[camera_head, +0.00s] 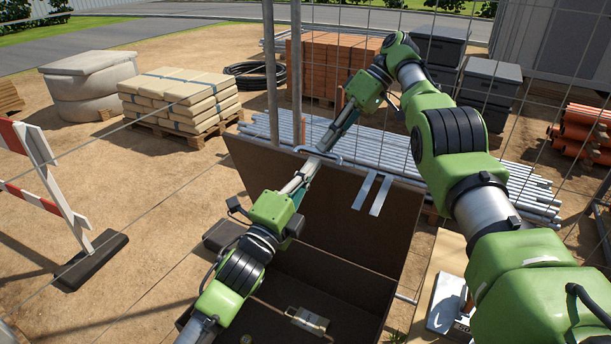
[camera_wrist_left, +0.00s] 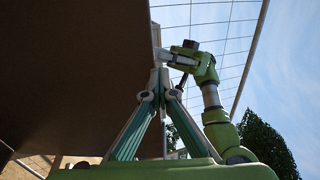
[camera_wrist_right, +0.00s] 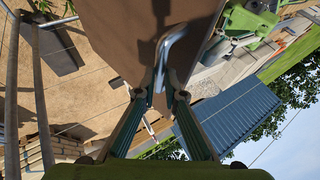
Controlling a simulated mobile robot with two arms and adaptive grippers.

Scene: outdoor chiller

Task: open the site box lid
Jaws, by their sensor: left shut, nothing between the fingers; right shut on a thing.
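The site box lid (camera_head: 345,215) is a dark brown panel standing raised, steeply tilted, with its inner face towards me. A grey bar handle (camera_head: 318,154) sits at its upper edge; it also shows in the right wrist view (camera_wrist_right: 172,48). My right gripper (camera_head: 326,147) is shut on the handle, its fingertips meeting at the bar in the right wrist view. My left gripper (camera_head: 309,168) is shut and empty, close to the lid's inner face near the upper edge; whether it touches is unclear. The open box (camera_head: 330,290) lies below, its interior dark and partly hidden by my left arm.
Wire mesh fencing with posts (camera_head: 270,75) stands around the lid. Grey pipes (camera_head: 480,180) and orange bricks (camera_head: 325,65) lie behind. A bag pallet (camera_head: 180,98) is at the left, and a striped barrier (camera_head: 45,175) stands at far left. Sandy ground between them is clear.

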